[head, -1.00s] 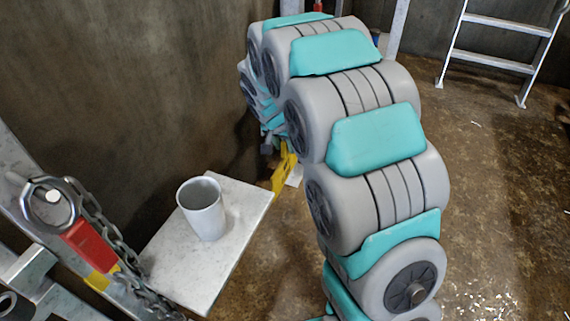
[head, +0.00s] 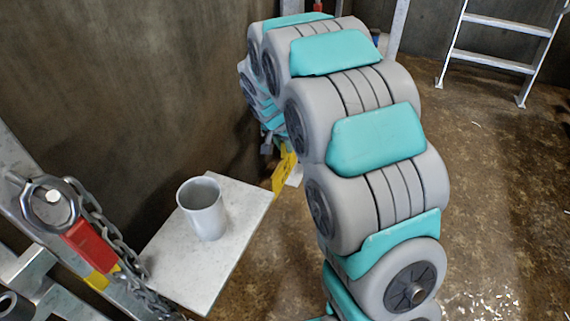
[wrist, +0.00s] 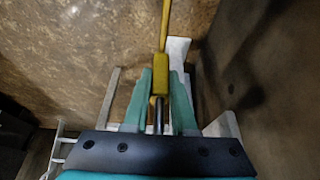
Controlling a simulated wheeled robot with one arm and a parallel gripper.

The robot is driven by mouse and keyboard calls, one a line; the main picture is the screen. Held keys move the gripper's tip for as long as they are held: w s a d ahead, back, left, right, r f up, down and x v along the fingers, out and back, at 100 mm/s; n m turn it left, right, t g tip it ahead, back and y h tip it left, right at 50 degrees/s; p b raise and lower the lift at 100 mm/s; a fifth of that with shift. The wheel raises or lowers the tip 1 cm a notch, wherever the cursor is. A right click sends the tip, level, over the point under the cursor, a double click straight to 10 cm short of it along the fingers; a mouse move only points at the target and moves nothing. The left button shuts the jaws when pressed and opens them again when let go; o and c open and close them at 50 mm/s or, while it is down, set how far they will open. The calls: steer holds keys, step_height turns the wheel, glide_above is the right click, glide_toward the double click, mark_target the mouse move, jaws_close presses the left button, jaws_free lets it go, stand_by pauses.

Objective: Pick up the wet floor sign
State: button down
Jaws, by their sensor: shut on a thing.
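The wet floor sign (head: 284,174) is yellow and shows in the head view just left of my arm, mostly hidden behind it. In the wrist view the yellow sign (wrist: 163,60) is seen edge-on as a narrow strip running up from between the fingers. My gripper (wrist: 159,88) has its two green fingers shut on the sign's near end. In the head view my arm's end (head: 268,143) is partly hidden by my own arm links.
A grey cup (head: 203,208) stands on a pale board (head: 228,245) at the left. A chain (head: 110,240) with a red hook part hangs beside it. A ladder (head: 495,57) stands at the back right. The dark wall is close on the left; floor at the right is open.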

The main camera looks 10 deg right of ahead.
stand_by(0.7)
steer(key=shift+r, duration=0.5)
step_height(320, 180, up, 3)
steer(key=shift+f, duration=0.1)
steer(key=s+d+p, duration=0.1)
steer(key=s+d, duration=0.9)
steer(key=d, duration=0.4)
steer(key=shift+s+d, duration=0.3)
steer(key=shift+f, duration=0.15)
